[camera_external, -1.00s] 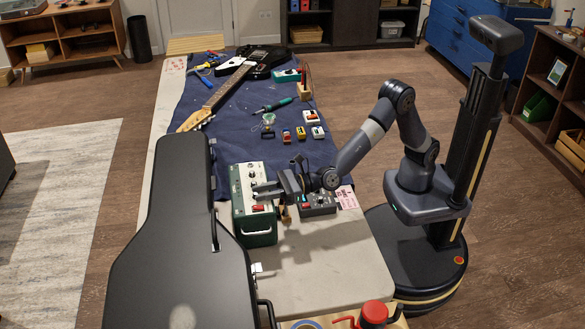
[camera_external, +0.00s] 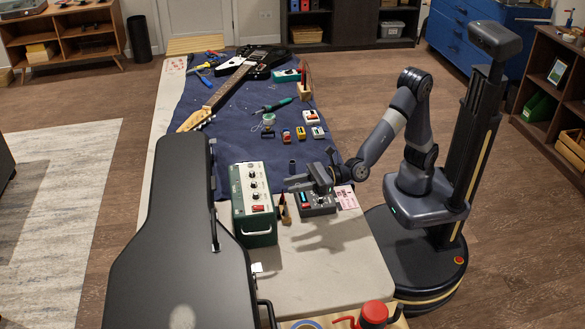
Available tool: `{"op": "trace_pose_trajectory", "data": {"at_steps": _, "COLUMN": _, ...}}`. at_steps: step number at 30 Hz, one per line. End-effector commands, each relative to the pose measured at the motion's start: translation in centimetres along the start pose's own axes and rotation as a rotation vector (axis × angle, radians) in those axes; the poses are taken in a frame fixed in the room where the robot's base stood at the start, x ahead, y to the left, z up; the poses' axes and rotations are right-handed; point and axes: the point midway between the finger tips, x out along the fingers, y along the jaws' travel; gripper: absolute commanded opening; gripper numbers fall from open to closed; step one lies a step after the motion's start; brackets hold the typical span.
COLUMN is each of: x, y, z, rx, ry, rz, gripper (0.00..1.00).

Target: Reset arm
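My gripper (camera_external: 302,184) hangs above the table, over the small dark box with knobs (camera_external: 318,209) and just right of the green amplifier (camera_external: 254,203). My arm reaches in from my base at the right. The gripper's fingers point left, and they look apart with nothing between them, though they are small in this view. The gripper hides part of the dark box and of the cloth behind it.
A black guitar case (camera_external: 180,245) stands at the left front. A guitar (camera_external: 222,92), a soldering iron (camera_external: 272,106) and several small pedals (camera_external: 301,133) lie on the blue cloth (camera_external: 232,137). A red-topped can (camera_external: 374,313) is at the front. The front right tabletop (camera_external: 325,262) is clear.

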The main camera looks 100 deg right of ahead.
Motion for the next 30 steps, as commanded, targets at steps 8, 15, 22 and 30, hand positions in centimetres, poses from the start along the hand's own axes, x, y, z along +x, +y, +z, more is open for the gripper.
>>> {"op": "trace_pose_trajectory", "data": {"at_steps": 8, "x": 3.0, "y": -0.1, "z": -0.1, "rx": -0.001, "ry": 0.0, "rz": -0.002, "gripper": 0.26}}
{"op": "trace_pose_trajectory", "data": {"at_steps": 15, "x": 6.9, "y": -0.1, "z": -0.1, "rx": -0.001, "ry": 0.0, "rz": -0.001, "gripper": 0.26}}
{"op": "trace_pose_trajectory", "data": {"at_steps": 22, "x": 10.1, "y": 0.0, "z": 0.1, "rx": -0.001, "ry": 0.001, "rz": -0.003, "gripper": 0.26}}
{"op": "trace_pose_trajectory", "data": {"at_steps": 30, "x": 10.1, "y": 0.4, "z": 0.5, "rx": 0.003, "ry": -0.001, "rz": -0.068, "gripper": 0.26}}
